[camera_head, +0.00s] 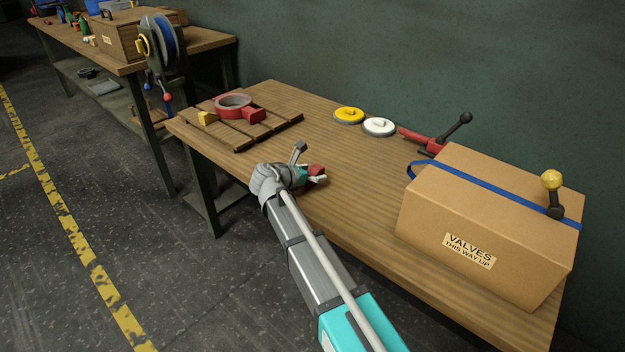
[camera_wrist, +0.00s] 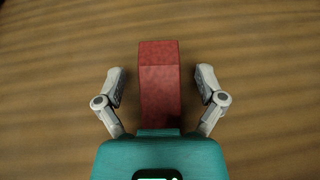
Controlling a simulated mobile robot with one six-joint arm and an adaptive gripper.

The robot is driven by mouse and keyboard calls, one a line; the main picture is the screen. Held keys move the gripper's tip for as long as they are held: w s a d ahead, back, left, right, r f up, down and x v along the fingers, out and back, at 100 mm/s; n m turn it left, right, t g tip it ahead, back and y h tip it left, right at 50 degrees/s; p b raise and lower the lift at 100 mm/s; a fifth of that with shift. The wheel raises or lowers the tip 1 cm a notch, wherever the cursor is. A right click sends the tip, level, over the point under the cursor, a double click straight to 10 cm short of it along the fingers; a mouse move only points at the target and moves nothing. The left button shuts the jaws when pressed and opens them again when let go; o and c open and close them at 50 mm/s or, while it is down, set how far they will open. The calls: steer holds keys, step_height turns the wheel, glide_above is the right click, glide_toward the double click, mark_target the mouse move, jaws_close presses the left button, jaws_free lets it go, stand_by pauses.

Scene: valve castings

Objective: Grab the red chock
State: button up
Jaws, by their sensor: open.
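A red chock (camera_wrist: 160,90) lies on the bare wood of the table in the wrist view. My gripper (camera_wrist: 160,76) is open, with one finger on each side of the chock and a gap on both sides. The chock's near end is hidden behind my gripper's teal body. In the head view the chock (camera_head: 316,170) shows as a small red patch at my gripper (camera_head: 308,166), partly hidden by the fingers. Another red block (camera_head: 254,116) sits on the slatted wooden pallet (camera_head: 283,119), beside a red tape roll (camera_head: 233,105).
A yellow block (camera_head: 207,118) is also on the pallet. A yellow disc (camera_head: 349,115), a white disc (camera_head: 379,126) and a red-handled tool (camera_head: 420,138) lie along the back. A large valves box (camera_head: 440,215) fills the right end. The table between is clear.

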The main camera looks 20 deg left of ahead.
steer(key=shift+x, duration=1.05)
jaws_close()
steer(key=shift+r, duration=0.1)
